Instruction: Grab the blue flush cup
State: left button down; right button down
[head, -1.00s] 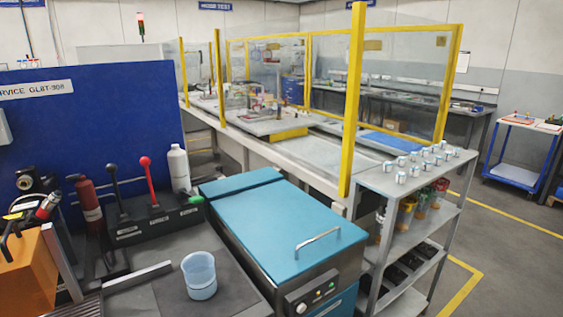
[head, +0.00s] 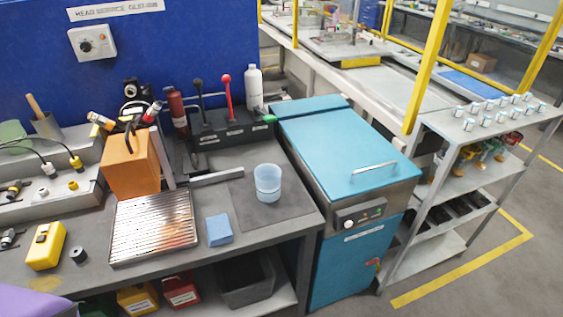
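The blue flush cup (head: 267,184) is a translucent light-blue cup standing upright on a dark mat (head: 290,208) at the right end of the grey workbench (head: 190,275). It looks empty, and nothing touches it. Neither of my grippers shows in the head view.
Left of the cup lie a blue block (head: 219,230), a ridged metal plate (head: 155,226) and an orange block (head: 130,165). Behind it stand a lever box (head: 232,130) and a white bottle (head: 253,88). A teal-lidded machine (head: 335,150) adjoins the bench on the right.

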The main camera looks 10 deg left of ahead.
aim_at(267, 176)
jog(key=i+l+u, duration=0.5)
jog(key=l, duration=0.2)
jog(key=l+u, duration=0.25)
jog(key=i+l, duration=0.05)
jog(key=l, duration=0.05)
